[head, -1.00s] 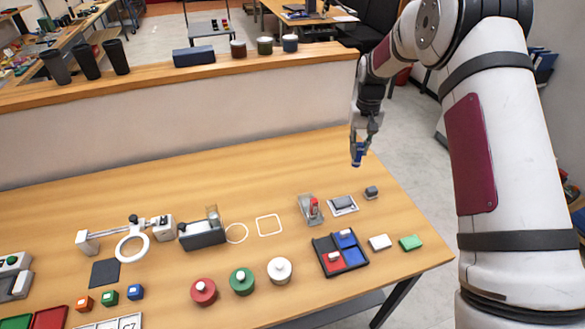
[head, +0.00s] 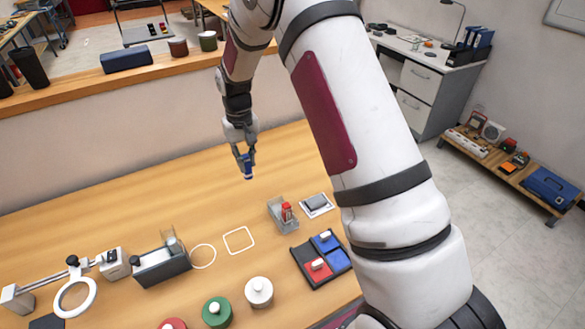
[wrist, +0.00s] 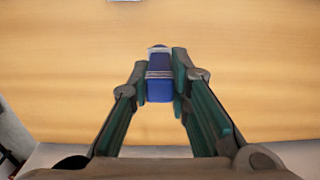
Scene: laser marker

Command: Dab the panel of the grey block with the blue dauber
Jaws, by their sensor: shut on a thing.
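My gripper (head: 245,160) is shut on the blue dauber (head: 248,174), held above the table's back part, pointing down. In the wrist view the dauber (wrist: 159,88) sits between both fingers, with a pale band across it. A grey block-like piece (head: 316,203) lies on a white-edged plate to the right of the gripper, apart from it. I cannot tell its panel clearly at this size. A grey holder (head: 281,214) with a red dauber (head: 287,211) stands left of that piece.
A black tray (head: 300,262) has red and blue pads. The table's back is clear. My arm hides the right end.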

